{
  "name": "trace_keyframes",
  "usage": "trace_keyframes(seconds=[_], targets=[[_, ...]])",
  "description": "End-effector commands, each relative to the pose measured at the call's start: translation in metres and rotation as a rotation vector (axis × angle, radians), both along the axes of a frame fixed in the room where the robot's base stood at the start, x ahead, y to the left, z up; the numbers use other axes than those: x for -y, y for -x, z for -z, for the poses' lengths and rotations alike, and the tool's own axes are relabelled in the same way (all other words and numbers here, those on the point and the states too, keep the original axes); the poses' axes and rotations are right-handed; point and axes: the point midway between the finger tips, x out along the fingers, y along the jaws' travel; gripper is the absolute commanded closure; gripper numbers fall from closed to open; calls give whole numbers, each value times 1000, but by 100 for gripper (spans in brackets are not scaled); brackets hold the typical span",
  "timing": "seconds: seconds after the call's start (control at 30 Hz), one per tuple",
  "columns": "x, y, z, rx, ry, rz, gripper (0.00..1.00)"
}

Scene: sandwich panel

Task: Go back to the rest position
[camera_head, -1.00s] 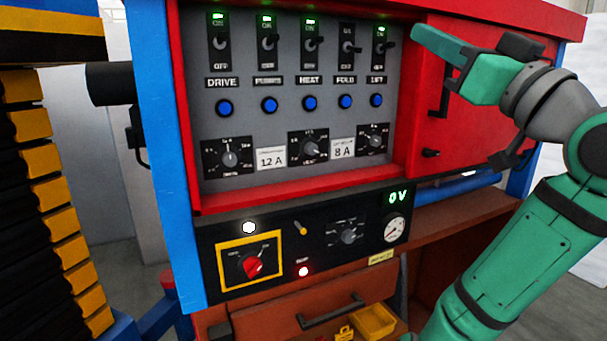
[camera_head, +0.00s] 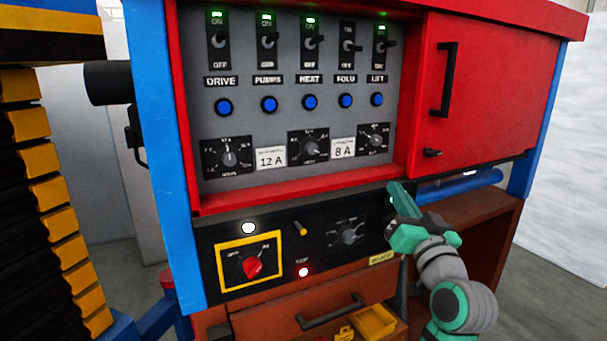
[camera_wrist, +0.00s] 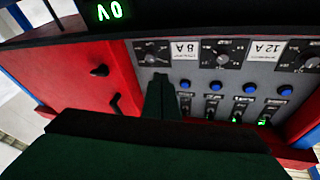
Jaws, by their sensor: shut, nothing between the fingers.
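My gripper (camera_head: 396,192) is shut and empty. In the head view it is in front of the right end of the lower black panel (camera_head: 325,240), and it hides the gauge and most of the voltage display there. In the wrist view my gripper (camera_wrist: 163,95) points toward the switch panel, which appears upside down. The 0V display (camera_wrist: 104,11) shows at the top left of the wrist view. My arm comes in from the lower right of the head view.
The grey switch panel (camera_head: 290,125) has several switches, blue buttons and dials. A red door (camera_head: 490,95) with a black handle is closed at right. A brown drawer (camera_head: 280,318) and a yellow tray (camera_head: 375,321) sit below. A yellow-black stack (camera_head: 45,190) stands at left.

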Motion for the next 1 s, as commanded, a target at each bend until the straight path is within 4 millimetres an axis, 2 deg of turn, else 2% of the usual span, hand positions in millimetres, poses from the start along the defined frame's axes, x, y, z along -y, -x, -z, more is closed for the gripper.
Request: trace_keyframes(seconds=[0.03, 0.1, 0.27, 0.47, 0.7, 0.87, 1.0], targets=[[-3, -3, 29, -24, -10, 13, 100], [-5, -3, 61, -46, -20, 34, 100], [-14, 1, 134, -95, -35, 79, 100], [-29, 21, 220, -156, -38, 132, 100], [-51, 61, 311, -223, -19, 184, 100], [-67, 97, 363, -265, 4, 212, 100], [-83, 133, 402, -300, 28, 229, 100]])
